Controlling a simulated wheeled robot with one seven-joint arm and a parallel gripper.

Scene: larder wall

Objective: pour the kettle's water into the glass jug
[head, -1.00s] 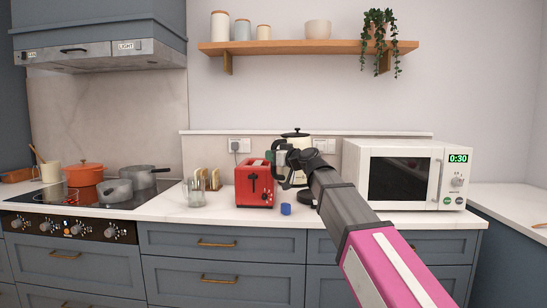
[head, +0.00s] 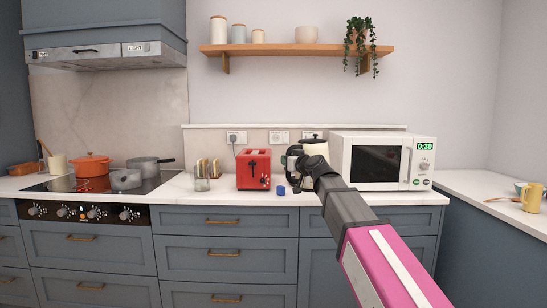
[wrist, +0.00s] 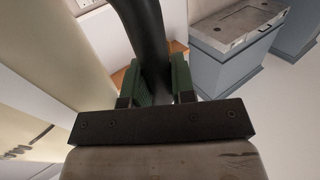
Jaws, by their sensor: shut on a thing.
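The cream kettle (head: 314,147) with its black lid shows behind my forearm in the head view, in front of the wall between the red toaster and the microwave. My gripper (wrist: 160,85) is shut on the kettle's black handle (wrist: 149,35), which stands between the green finger pads in the wrist view. The clear glass jug (head: 201,184) stands on the counter left of the toaster, in front of the toast rack. I cannot see any water.
The red toaster (head: 253,169) stands between jug and kettle, with a small blue thing (head: 281,190) beside it. The toast rack (head: 215,168) is close behind the jug. The microwave (head: 382,161) is on the right. The hob (head: 75,187) with pots lies to the left.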

